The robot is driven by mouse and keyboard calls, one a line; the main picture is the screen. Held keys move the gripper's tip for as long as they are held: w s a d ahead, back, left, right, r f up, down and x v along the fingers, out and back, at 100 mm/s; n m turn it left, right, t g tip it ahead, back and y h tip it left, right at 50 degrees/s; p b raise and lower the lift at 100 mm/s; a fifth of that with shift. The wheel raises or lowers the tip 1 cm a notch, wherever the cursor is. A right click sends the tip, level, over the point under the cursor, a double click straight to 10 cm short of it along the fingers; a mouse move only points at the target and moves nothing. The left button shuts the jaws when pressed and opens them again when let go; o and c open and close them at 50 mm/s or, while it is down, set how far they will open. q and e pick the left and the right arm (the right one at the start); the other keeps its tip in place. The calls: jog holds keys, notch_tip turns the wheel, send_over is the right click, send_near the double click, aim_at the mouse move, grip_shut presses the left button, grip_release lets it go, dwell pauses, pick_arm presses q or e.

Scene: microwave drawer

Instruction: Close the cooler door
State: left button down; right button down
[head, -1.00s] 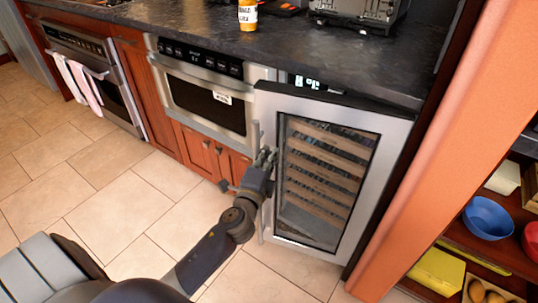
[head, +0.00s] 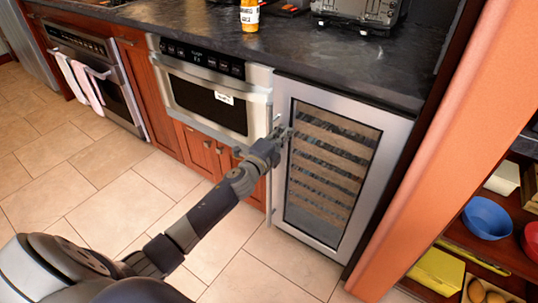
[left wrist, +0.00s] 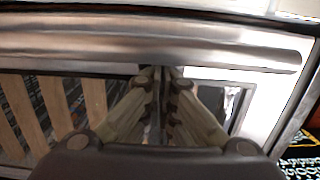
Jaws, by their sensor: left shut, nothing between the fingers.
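The cooler door (head: 332,168) has a steel frame around a dark glass pane with wooden racks behind it. In the head view it sits about flush with the cabinet front, and I see no clear gap along its top edge. My left gripper (head: 281,132) is at the upper left edge of the door, near its handle side. The door's steel frame (left wrist: 215,50) crosses the left wrist view. There the fingers of my left gripper (left wrist: 160,76) are together and empty, close against the frame; contact is hard to tell. My right gripper is not in view.
A steel microwave drawer (head: 210,98) is left of the cooler, above wooden cabinet doors (head: 205,150). The dark countertop (head: 290,55) runs above. An orange-brown panel (head: 455,150) and shelves with a blue bowl (head: 487,217) stand right. Tiled floor (head: 90,190) is clear in front.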

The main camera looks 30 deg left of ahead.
pick_arm(q)
jog(key=shift+a+r, duration=0.1)
jog(key=shift+r, duration=0.3)
jog(key=s, duration=1.2)
jog(key=shift+f, duration=0.4)
jog(key=shift+f, duration=0.1)
